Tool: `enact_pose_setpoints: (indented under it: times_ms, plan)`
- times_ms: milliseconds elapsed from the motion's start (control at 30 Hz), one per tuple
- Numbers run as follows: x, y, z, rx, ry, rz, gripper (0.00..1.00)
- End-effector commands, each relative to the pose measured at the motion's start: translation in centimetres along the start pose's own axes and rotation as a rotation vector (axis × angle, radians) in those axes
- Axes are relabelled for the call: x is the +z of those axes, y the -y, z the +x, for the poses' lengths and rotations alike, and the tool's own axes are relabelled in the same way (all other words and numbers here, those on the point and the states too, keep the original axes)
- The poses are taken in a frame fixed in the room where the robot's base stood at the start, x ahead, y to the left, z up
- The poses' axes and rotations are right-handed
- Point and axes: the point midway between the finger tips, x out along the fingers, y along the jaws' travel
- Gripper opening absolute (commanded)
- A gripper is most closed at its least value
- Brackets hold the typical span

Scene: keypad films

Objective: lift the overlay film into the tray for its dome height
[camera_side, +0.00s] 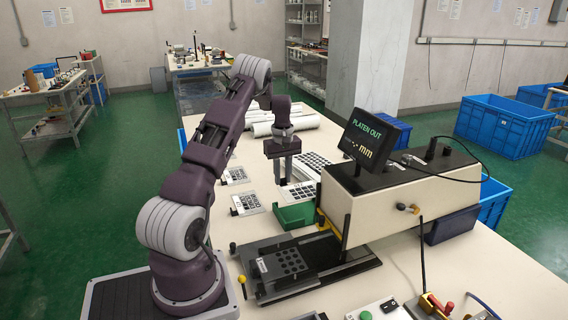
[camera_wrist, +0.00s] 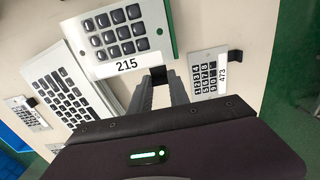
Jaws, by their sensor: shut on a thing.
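The overlay film marked 215 (camera_wrist: 122,35), white with dark keys, fills the upper part of the wrist view. The black tab (camera_wrist: 158,73) at its lower edge sits between my fingertips, and my gripper (camera_wrist: 161,84) is shut on it. In the side view my gripper (camera_side: 283,182) points straight down at the film's left edge (camera_side: 303,191). I cannot tell how far the film is above the table. The green tray (camera_side: 296,215) is close to the film, and its green edge (camera_wrist: 173,38) shows beside the film in the wrist view. A dark blue tray (camera_side: 452,226) stands beyond the gauge.
Film 473 (camera_wrist: 208,74) and a large keyboard film (camera_wrist: 68,90) lie nearby. The gauge (camera_side: 400,195) has a screen (camera_side: 373,138) reading "PLATEN OUT". Its black platen (camera_side: 325,254) carries a dark keypad plate (camera_side: 283,264). White rolls (camera_side: 290,124) lie behind.

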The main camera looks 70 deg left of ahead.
Motion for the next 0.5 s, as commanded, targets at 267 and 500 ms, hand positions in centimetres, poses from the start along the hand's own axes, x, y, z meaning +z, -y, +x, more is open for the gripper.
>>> enact_pose_setpoints:
  times_ms: [267, 500]
  plan:
    - [0.0, 0.0, 0.1, 0.000, -0.001, 0.000, 0.00]
    - [0.0, 0.0, 2.6, -0.002, 0.002, 0.002, 0.00]
